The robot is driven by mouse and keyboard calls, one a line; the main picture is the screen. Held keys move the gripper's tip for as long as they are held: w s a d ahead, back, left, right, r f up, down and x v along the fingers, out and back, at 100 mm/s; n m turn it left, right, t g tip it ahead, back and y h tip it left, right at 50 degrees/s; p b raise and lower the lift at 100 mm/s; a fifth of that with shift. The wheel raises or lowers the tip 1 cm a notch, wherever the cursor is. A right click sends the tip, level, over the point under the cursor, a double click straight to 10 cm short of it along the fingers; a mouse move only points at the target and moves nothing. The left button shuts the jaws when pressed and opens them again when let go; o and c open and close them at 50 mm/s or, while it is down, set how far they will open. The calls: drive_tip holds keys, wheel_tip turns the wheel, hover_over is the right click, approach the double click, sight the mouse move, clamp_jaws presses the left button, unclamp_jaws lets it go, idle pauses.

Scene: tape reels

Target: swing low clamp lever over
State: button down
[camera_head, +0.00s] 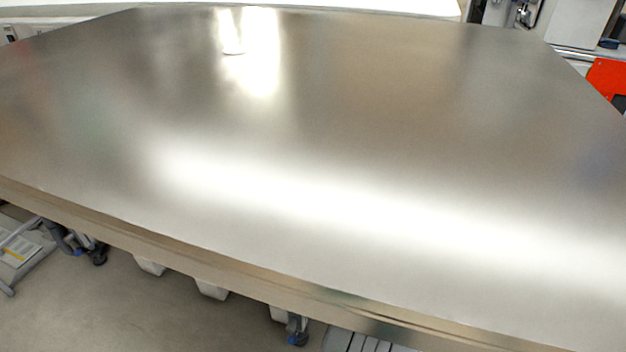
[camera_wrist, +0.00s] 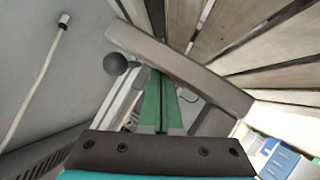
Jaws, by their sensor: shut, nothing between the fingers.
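A dark ball knob (camera_wrist: 115,63) shows in the wrist view, left of the middle, on a short stub. It looks like the end of the clamp lever. Beside it a thick grey bar (camera_wrist: 215,83) slants from upper left to lower right. My gripper (camera_wrist: 158,76) shows as green fingers lying close together, shut and empty, just right of the knob and near the bar's lower edge. I cannot tell whether they touch the bar or the knob. The clamp's base is not clear. The head view shows neither the lever nor my gripper.
A wide, bare, shiny metal table (camera_head: 330,130) fills the head view. A red item (camera_head: 607,82) stands beyond its right edge. In the wrist view, a pale cable (camera_wrist: 38,92) runs at left, wooden slats (camera_wrist: 275,45) lie upper right, and blue-white boxes (camera_wrist: 280,160) lower right.

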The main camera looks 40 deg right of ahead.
drive_tip(key=shift+f, duration=0.2)
drive_tip(key=shift+m+t, duration=0.3)
drive_tip(key=shift+t, duration=0.6)
drive_tip(key=shift+w+a+f+b, duration=0.2)
drive_tip(key=shift+w+f+b, duration=0.15)
drive_tip(key=shift+f, duration=0.4)
drive_tip(key=shift+w+a+f+b, duration=0.15)
drive_tip(key=shift+w+f+b, duration=0.15)
drive_tip(key=shift+f, duration=0.45)
drive_tip(key=shift+w+a+f+b, duration=0.25)
drive_tip(key=shift+w+f, duration=0.15)
drive_tip(key=shift+f, duration=0.35)
